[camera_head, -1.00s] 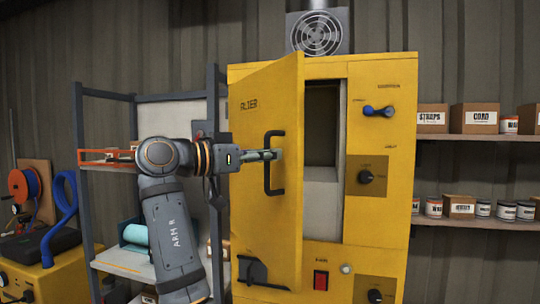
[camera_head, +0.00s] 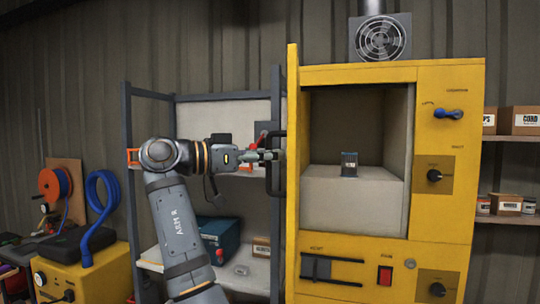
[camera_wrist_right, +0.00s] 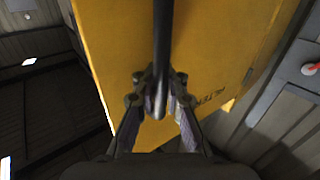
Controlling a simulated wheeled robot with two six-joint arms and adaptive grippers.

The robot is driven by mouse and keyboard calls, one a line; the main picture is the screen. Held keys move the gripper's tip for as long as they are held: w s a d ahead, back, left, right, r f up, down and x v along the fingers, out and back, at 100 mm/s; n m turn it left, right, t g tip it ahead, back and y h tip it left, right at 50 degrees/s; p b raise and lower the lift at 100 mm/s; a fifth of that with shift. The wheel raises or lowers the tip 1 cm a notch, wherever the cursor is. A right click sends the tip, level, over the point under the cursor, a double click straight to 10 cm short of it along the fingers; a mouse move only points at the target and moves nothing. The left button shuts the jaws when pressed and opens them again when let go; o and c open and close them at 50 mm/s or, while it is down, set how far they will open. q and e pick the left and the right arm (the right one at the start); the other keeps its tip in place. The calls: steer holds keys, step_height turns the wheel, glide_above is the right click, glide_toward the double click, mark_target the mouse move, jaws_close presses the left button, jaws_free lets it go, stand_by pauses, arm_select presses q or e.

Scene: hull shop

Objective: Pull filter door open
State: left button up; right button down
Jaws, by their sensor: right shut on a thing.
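The filter door (camera_head: 293,160) is a yellow panel on the left of the yellow cabinet (camera_head: 450,210). It stands wide open, seen almost edge-on in the head view. My right gripper (camera_head: 276,155) is shut on the door's black bar handle (camera_head: 273,180). In the right wrist view the fingers (camera_wrist_right: 158,95) close around the black handle (camera_wrist_right: 163,40), with the yellow door face (camera_wrist_right: 225,45) behind it. Inside the open compartment (camera_head: 355,120) a small dark cylindrical item (camera_head: 349,164) stands on a pale block (camera_head: 350,200). My left gripper is not in view.
A grey shelf rack (camera_head: 128,190) stands left of the cabinet, close behind my right arm, with a blue box (camera_head: 220,238) on it. A yellow unit (camera_head: 85,270) with a blue hose (camera_head: 98,205) stands further left. Shelves with boxes (camera_head: 525,120) are at right.

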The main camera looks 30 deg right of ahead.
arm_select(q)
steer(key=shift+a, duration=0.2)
arm_select(e)
steer(key=shift+w+a+f, duration=0.15)
steer(key=shift+a, duration=0.05)
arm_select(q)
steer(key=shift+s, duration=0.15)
arm_select(e)
steer(key=c, duration=1.8)
jaws_free()
steer(key=o, duration=0.4)
steer(key=shift+s+a+r, duration=0.2)
steer(key=shift+a, duration=0.05)
steer(key=shift+d, duration=0.1)
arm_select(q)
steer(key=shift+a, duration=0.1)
arm_select(e)
steer(key=a, duration=0.5)
steer(key=w+a, duration=0.1)
steer(key=a, duration=0.1)
steer(key=shift+w+a, duration=0.1)
steer(key=shift+a, duration=0.1)
